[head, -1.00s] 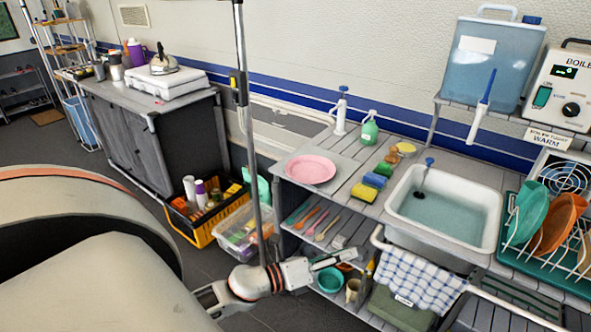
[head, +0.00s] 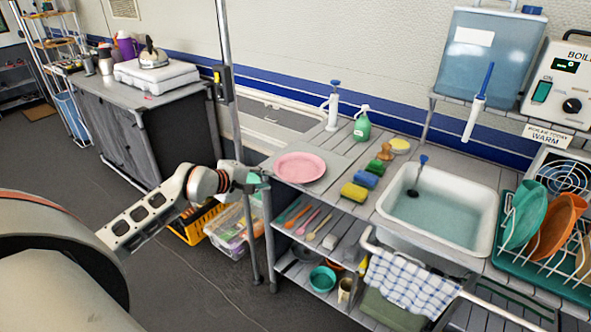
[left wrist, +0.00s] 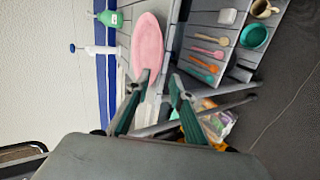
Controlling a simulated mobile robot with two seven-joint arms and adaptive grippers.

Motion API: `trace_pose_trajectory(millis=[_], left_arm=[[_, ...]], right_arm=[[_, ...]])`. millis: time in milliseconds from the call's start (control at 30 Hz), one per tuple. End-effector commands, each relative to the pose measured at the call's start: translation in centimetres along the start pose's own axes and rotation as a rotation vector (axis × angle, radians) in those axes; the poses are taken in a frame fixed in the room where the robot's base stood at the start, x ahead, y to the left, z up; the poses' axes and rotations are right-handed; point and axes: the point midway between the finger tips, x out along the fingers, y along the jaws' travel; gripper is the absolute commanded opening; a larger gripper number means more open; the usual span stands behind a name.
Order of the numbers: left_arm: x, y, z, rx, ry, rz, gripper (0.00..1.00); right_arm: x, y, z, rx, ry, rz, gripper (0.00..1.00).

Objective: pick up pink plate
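The pink plate (head: 300,167) lies flat on the left end of the slatted counter in the head view. It also shows above the fingers in the left wrist view (left wrist: 148,48). My left gripper (head: 262,178) is just left of the plate, by the counter's left edge, and apart from it. In the left wrist view its two green-padded fingers (left wrist: 154,88) are spread with nothing between them that they hold. The plate lies beyond the fingertips. My right gripper is not in view.
An awning pole (head: 236,110) stands close behind my left gripper. Sponges (head: 354,192), a green bottle (head: 362,125) and a sink basin (head: 440,205) are right of the plate. Shelves with utensils (head: 310,222) are below. A yellow crate (head: 195,225) is on the floor.

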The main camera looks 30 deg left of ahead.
Motion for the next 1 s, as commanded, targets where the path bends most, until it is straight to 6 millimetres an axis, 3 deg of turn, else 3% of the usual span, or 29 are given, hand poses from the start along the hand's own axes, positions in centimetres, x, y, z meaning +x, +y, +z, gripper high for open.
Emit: trace_pose_trajectory(millis=[533,867,967,1000], left_arm=[[6.2,0.5,0.0,-0.007,-0.004,0.003,0.22],[7.0,0.4,0.0,-0.004,-0.004,0.001,0.22],[7.0,0.4,0.0,-0.004,-0.004,0.001,0.02],[7.0,0.4,0.0,-0.004,-0.004,0.001,0.00]], right_arm=[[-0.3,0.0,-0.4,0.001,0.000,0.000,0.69],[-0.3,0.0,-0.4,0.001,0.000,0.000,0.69],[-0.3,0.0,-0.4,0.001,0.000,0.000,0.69],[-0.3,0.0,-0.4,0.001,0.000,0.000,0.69]])
